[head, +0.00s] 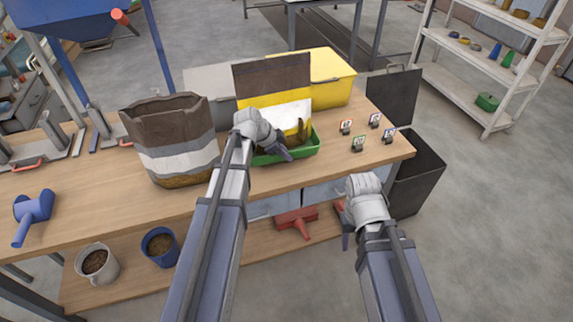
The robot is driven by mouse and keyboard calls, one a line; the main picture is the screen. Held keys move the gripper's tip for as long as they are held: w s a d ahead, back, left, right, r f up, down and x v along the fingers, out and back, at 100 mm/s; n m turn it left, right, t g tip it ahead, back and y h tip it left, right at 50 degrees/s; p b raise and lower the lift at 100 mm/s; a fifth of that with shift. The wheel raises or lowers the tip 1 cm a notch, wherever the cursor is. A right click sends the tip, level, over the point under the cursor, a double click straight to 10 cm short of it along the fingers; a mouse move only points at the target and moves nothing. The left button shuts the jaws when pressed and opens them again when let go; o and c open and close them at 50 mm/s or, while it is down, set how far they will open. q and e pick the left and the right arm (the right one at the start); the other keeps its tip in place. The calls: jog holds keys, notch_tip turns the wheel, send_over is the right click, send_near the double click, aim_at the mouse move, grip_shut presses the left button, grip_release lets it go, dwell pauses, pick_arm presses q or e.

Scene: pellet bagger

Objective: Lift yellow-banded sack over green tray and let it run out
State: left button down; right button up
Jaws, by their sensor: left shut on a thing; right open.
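The yellow-banded sack (272,76) is dark brown at the top, with a yellow band and a white band below. It is over the green tray (300,150) on the bench, and its lower end is at or just above the tray. My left gripper (285,152) is shut on the sack at its near side, and my wrist hides part of the sack's lower left. Brown material shows by the sack's lower end; I cannot tell whether it is moving. My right gripper (346,232) is open and empty, in front of the bench edge, away from the sack.
An open, full sack with white and grey bands (178,158) stands left of the tray. A yellow bin (325,80) is behind. Several small tagged holders (359,144) stand to the right. A dark bin (415,180) is at the bench's right end. A blue scoop (35,208) lies left.

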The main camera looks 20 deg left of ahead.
pick_arm(q)
jog(key=shift+f+b, duration=1.65)
jog(key=shift+f, duration=0.15)
jog(key=shift+f, duration=0.1)
jog(key=c, duration=1)
grip_release()
jog(key=shift+r+p, duration=0.3)
jog(key=shift+r, duration=0.1)
jog(key=shift+p+v, duration=4.8)
jog(key=shift+v, duration=1)
